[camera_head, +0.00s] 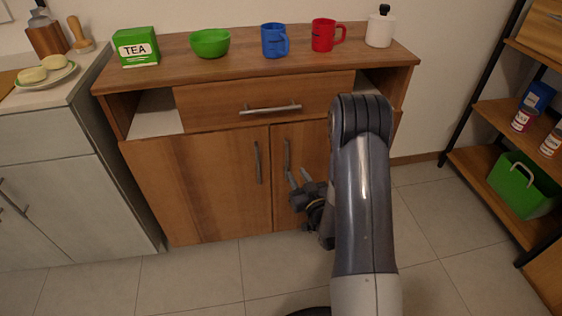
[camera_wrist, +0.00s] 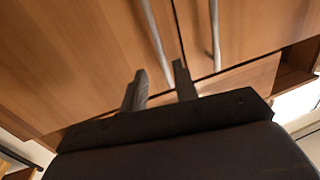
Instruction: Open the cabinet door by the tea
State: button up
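The green and white tea box (camera_head: 136,48) stands on the left of the wooden cabinet's top. Below it is the left cabinet door (camera_head: 195,185), shut, with a vertical bar handle (camera_head: 257,162) near its right edge. The right door (camera_head: 310,140) is also shut; its handle (camera_head: 287,156) is close beside the first. My gripper (camera_head: 297,176) is in front of the right door, near the lower end of that door's handle.
A drawer (camera_head: 220,103) with a horizontal handle sits above the doors. The top holds a green bowl (camera_head: 209,43), blue mug (camera_head: 274,41), red mug (camera_head: 323,36) and white bottle (camera_head: 380,30). A white counter (camera_head: 50,150) adjoins at left. The floor before the left door is clear.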

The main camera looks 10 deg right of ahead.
aim_at(287, 159)
jog(key=w, duration=0.3)
jog(key=w+a, duration=0.1)
jog(key=w, duration=0.4)
jog(key=shift+w+a+b, duration=0.35)
jog(key=shift+a+b, duration=0.05)
jog(key=shift+c, duration=0.3)
grip_shut()
